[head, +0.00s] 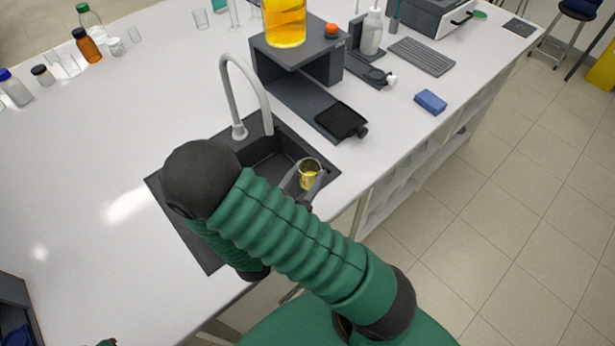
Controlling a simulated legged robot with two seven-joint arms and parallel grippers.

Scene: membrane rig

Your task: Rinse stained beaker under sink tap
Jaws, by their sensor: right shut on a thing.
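The beaker (309,172) is small and clear, with a yellow-brown stain or content inside. It is over the right part of the dark sink (262,166). My right gripper (304,184) is shut on the beaker; my green arm hides much of the gripper and part of the sink. The pale grey tap (240,92) rises behind the sink and curves over the basin. The beaker is right of and nearer than the tap's spout, not directly under it. No water stream shows. My left gripper is not visible; only a scrap of green shows at the bottom left edge.
A dark rig (300,85) with a yellow-filled vessel (284,22) on top stands behind the sink. A blue sponge-like block (430,101) lies at right. Several bottles and glasses stand at back left. The white bench (90,190) is clear left of the sink.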

